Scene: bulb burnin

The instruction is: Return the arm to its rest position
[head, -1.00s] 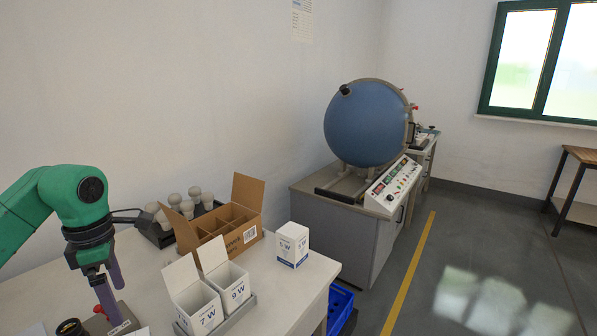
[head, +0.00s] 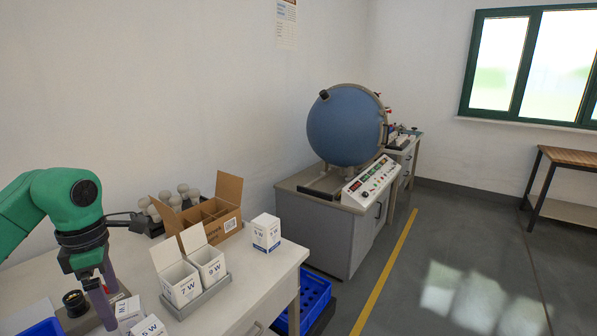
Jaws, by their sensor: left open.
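My left arm is green and comes in from the left. Its gripper (head: 108,305) points down over the left part of the white table (head: 232,290), with its two purple fingers apart. A small dark round fitting (head: 75,302) is beside the fingers on the left, and a white box (head: 129,310) is beside them on the right. Whether the fingers touch either cannot be told. My right gripper is not in view.
Open boxes marked 7 W (head: 181,282) and 9 W (head: 208,264) stand in a grey tray. Behind are a cardboard carton (head: 222,205), bulbs (head: 183,190) and a closed white box (head: 265,232).

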